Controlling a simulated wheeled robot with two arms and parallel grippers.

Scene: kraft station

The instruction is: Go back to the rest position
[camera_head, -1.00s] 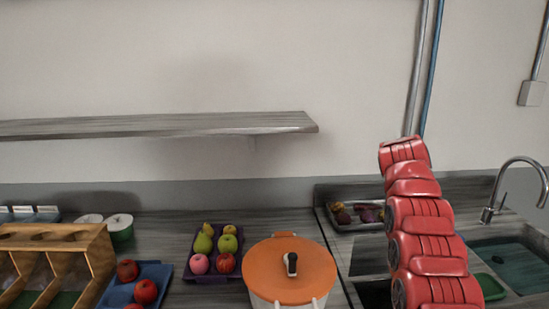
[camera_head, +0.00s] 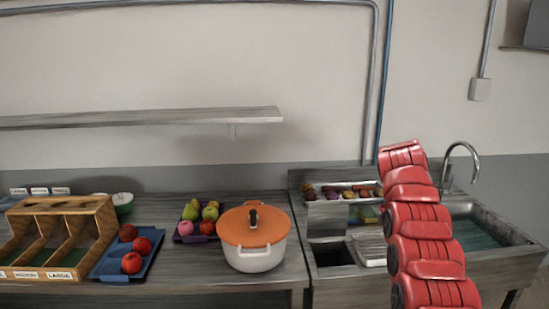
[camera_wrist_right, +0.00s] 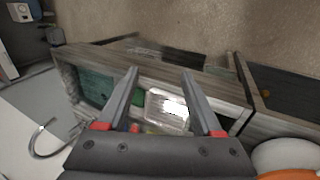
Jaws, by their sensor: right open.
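My right gripper (camera_wrist_right: 160,98) shows in the right wrist view with its two fingers spread apart and nothing between them. It is above the front of the sink unit, with the sink basin (camera_wrist_right: 92,85) behind the left finger. In the head view my red right arm stands upright in front of the sink (camera_head: 485,226), and its gripper cannot be made out there. My left gripper is not in view.
An orange-lidded pot (camera_head: 253,240) stands on the counter (camera_head: 190,262) left of the sink unit. Left of it are a purple tray (camera_head: 184,239) of fruit, a blue tray (camera_head: 113,268) of red apples and a wooden sorter (camera_head: 97,215). A tap (camera_head: 462,147) rises behind the sink. A shelf (camera_head: 150,118) hangs on the wall.

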